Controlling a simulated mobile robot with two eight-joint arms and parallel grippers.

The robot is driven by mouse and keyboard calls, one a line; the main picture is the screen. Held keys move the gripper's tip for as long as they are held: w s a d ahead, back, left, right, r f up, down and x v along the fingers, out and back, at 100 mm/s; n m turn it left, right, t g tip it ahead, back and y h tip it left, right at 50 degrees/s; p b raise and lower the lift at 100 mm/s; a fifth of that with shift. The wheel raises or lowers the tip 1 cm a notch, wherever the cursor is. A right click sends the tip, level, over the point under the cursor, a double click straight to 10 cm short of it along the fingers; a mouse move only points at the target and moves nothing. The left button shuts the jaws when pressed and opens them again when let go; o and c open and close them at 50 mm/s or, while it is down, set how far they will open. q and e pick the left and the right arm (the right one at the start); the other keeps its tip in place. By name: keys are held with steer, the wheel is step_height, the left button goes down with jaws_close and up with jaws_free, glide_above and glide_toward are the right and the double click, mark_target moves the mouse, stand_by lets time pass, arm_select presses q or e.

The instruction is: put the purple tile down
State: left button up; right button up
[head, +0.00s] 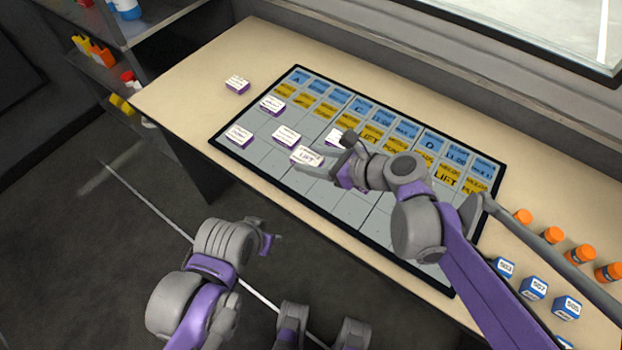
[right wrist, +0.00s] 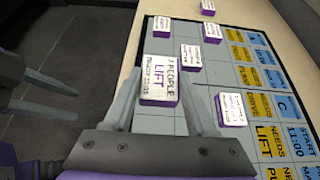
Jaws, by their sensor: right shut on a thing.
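My right gripper (head: 318,158) is shut on a white-topped purple tile (head: 306,156) marked LIFT. In the right wrist view the tile (right wrist: 160,77) sits between the finger ends, label up. It is over the dark-edged board (head: 262,157), above or on its grey cells; I cannot tell if it touches. My left gripper (right wrist: 72,105) is at the left of the right wrist view, fingers apart and empty, over the floor side of the table.
Similar tiles stand on the board, including one left of the held tile (head: 286,135) and one beside my right finger (right wrist: 231,108). Another tile (head: 237,84) lies on the bare table (head: 190,88). Orange-capped bottles (head: 552,235) and blue blocks (head: 533,288) stand at the right.

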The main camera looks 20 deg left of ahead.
mark_target(314, 185)
step_height(314, 185, down, 8)
steer(key=shift+r+b, duration=0.2)
steer(key=shift+b, duration=0.5)
steer(key=shift+f, duration=0.15)
steer(key=o, duration=1.4)
steer(key=shift+d+r, duration=0.2)
steer(key=shift+r, duration=0.1)
steer(key=p+v, duration=0.1)
steer(key=v, duration=1)
steer(key=shift+s+d+p, duration=0.1)
steer(key=shift+d+p, duration=0.2)
steer(key=shift+p, duration=0.1)
